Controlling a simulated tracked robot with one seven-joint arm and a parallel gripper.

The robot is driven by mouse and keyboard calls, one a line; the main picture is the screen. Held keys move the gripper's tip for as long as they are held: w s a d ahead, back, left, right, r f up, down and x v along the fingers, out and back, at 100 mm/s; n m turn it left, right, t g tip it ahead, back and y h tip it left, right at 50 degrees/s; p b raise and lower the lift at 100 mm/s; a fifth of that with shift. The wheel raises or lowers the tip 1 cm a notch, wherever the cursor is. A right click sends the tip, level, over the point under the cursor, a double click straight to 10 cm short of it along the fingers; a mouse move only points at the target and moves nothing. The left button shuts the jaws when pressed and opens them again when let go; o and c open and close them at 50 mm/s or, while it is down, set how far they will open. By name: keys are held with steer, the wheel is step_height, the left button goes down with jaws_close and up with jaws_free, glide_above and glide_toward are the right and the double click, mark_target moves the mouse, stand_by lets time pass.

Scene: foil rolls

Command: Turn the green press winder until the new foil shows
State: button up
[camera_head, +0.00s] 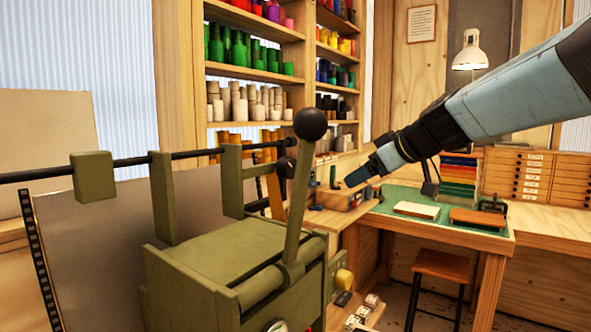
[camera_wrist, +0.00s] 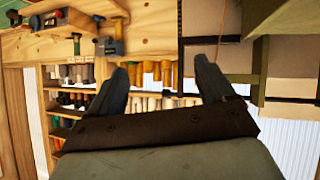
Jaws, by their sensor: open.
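The green press (camera_head: 228,272) stands at the front left of the head view. An upright lever with a black ball knob (camera_head: 311,124) rises from it. A black rod (camera_head: 128,161) runs across its top through green brackets. A small yellow knob (camera_head: 343,279) sits on its right side. I cannot tell which part is the winder, and no foil is clearly visible. My gripper (camera_head: 366,174) is in the air right of the lever, apart from the press. In the wrist view my gripper (camera_wrist: 162,66) has its two fingers spread, with nothing between them.
Shelves (camera_head: 255,78) of coloured bottles and rolls stand behind. A workbench with a green mat (camera_head: 462,213) holds flat blocks and small tools at the right. A stool (camera_head: 440,266) stands in front of it. Small items lie low beside the press.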

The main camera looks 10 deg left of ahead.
mark_target(292, 169)
steer(key=s+a+r+n+g+y, duration=0.1)
steer(key=s+a+r+g+y, duration=0.1)
steer(key=s+a+r+y, duration=0.25)
steer(key=shift+h, duration=0.25)
steer(key=x, duration=0.5)
steer(key=r+x, duration=0.1)
steer(key=x, duration=0.3)
steer(key=w+x, duration=0.1)
steer(key=x, duration=0.4)
steer(key=shift+w+a, duration=0.25)
steer(key=shift+a, duration=0.05)
steer(key=c, duration=1.1)
steer(key=shift+o, duration=0.2)
steer(key=shift+d+t, duration=0.15)
steer(key=shift+t, duration=0.15)
